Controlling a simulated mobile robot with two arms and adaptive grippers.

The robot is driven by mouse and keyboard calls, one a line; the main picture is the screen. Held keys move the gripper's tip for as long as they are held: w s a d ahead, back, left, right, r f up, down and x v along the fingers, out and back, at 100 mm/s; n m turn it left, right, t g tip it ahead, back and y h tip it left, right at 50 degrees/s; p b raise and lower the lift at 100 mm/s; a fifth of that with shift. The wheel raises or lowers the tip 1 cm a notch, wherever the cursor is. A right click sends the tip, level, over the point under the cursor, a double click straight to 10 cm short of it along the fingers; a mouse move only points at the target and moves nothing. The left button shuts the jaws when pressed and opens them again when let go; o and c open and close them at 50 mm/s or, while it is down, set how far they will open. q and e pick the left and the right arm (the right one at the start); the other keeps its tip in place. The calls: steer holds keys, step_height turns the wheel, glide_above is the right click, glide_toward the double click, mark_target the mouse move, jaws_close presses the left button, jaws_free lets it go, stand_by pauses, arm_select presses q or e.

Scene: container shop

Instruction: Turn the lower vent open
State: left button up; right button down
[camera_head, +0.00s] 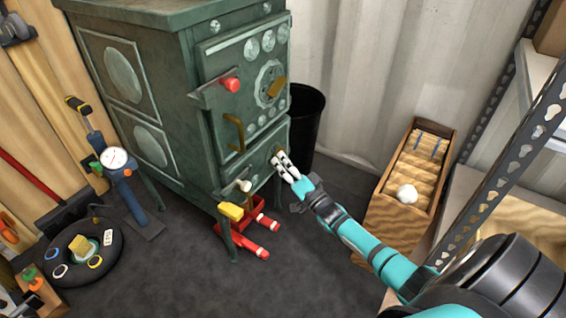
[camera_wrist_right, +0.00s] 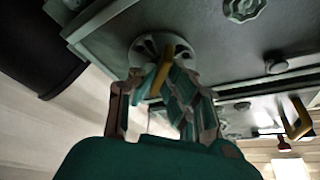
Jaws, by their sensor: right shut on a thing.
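The green stove (camera_head: 160,60) stands against the container wall. Its lower vent is mostly hidden behind my right gripper in the head view. In the right wrist view the lower vent (camera_wrist_right: 146,47) is a pale round disc with dark slots and a yellow brass handle (camera_wrist_right: 160,80). My right gripper (camera_head: 281,160) is at the low right part of the stove front. It is shut on the brass handle, which sits between its fingers in the wrist view (camera_wrist_right: 158,98). My left gripper is not in view.
A brass door handle (camera_head: 236,133) and a red knob (camera_head: 232,85) stick out of the stove front. A black bin (camera_head: 306,110) stands behind the stove's right side. A wooden box (camera_head: 395,215) and metal shelving (camera_head: 500,135) are on the right. Red-handled items (camera_head: 250,245) lie below.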

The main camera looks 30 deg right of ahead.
steer(key=shift+f, duration=0.1)
steer(key=c, duration=1.4)
jaws_free()
steer(key=v, duration=1.2)
